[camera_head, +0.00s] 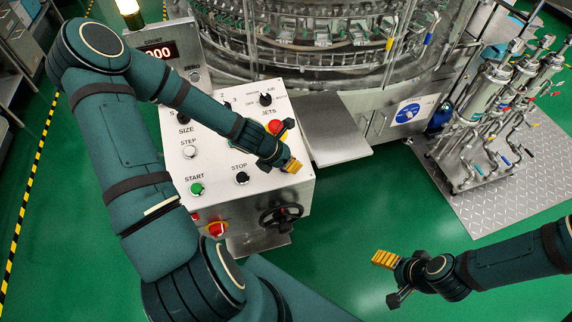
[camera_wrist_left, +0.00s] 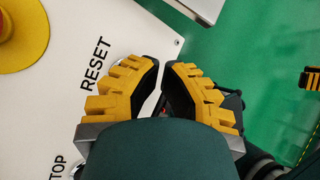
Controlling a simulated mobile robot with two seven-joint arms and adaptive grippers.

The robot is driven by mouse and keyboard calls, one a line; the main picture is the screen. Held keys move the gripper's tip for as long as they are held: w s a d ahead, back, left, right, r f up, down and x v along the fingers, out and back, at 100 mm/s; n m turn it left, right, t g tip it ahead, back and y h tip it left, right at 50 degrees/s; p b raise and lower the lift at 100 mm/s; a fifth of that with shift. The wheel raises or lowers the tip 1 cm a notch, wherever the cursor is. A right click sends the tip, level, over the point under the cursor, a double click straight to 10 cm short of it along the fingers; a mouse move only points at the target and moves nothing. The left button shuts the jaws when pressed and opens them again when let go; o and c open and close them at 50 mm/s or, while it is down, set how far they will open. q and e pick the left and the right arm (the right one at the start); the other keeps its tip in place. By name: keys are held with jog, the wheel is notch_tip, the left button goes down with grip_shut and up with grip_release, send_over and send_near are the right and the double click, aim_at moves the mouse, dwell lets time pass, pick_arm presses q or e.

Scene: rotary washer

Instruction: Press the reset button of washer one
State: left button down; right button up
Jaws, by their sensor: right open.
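The washer's white control panel (camera_head: 222,165) stands left of centre in the head view. My left gripper (camera_head: 292,165) is over the panel's right edge, its yellow fingers close together with nothing visible between them. The left wrist view shows these fingers (camera_wrist_left: 162,80) beside the printed RESET label (camera_wrist_left: 95,63). The left finger covers most of the reset button, with only a pale edge beside the finger; I cannot tell whether they touch. In the head view my left gripper and wrist hide the button. My right gripper (camera_head: 386,272) is open and empty over the green floor, away from the panel.
A red emergency stop on a yellow base (camera_head: 277,127) sits just above my left gripper. Nearby are the green START button (camera_head: 196,188), black STOP button (camera_head: 242,178) and a black handwheel (camera_head: 281,216). A metal shelf (camera_head: 332,128) juts out right of the panel. Floor is clear at lower centre.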

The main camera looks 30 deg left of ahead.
pick_arm(q)
jog(key=shift+f+b, duration=0.35)
jog(key=shift+f, duration=0.1)
jog(key=shift+w+a+f+b, duration=0.15)
jog(key=shift+f+b, duration=0.2)
jog(key=shift+f, duration=0.05)
dwell(0.6)
jog(key=shift+r, duration=0.15)
dwell(0.3)
jog(key=shift+r+p, duration=0.5)
jog(key=shift+r, duration=0.2)
jog(key=r+p, duration=0.1)
jog(key=d+r+p, duration=0.1)
jog(key=r, duration=0.1)
jog(key=s+r, duration=0.1)
jog(key=shift+s+d+r+p, duration=0.1)
jog(key=shift+d+r+p, duration=0.05)
jog(key=shift+r+p, duration=0.25)
jog(key=shift+d, duration=0.1)
dwell(0.5)
